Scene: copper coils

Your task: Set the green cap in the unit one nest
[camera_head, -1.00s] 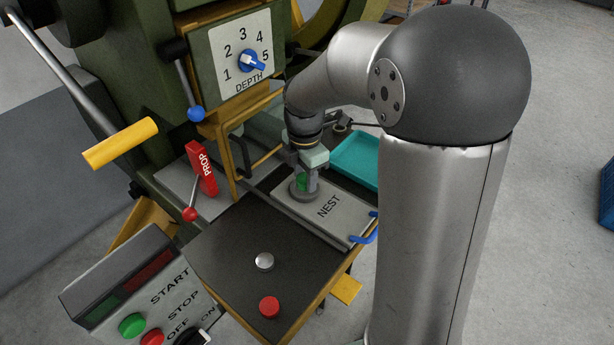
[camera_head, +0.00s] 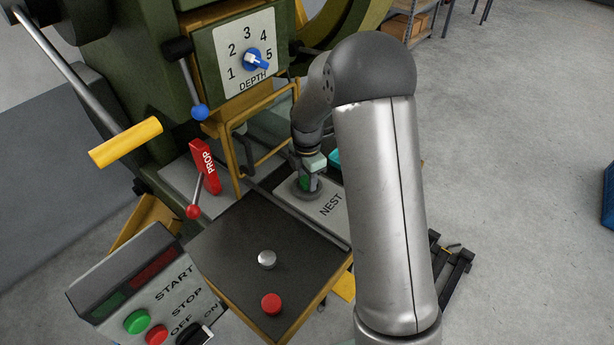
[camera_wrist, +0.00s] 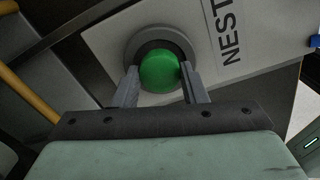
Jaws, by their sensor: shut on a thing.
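The green cap (camera_wrist: 160,73) is between the two fingers of my gripper (camera_wrist: 158,78), which is shut on it. In the wrist view the cap lies over the round grey nest (camera_wrist: 133,50), inside its ring outline. In the head view the green cap (camera_head: 304,183) shows at the fingertips of my gripper (camera_head: 307,184), at the nest ring (camera_head: 308,194) on the light plate marked NEST (camera_head: 331,205). I cannot tell whether the cap touches the bottom of the nest. My arm hides part of the plate's right side.
A silver cap (camera_head: 266,259) and a red cap (camera_head: 271,303) stand on the dark table (camera_head: 235,240). A red PROP block (camera_head: 206,168) stands left of the plate. The yellow frame (camera_head: 238,160) is close behind my gripper. A control box (camera_head: 150,300) is at the front left.

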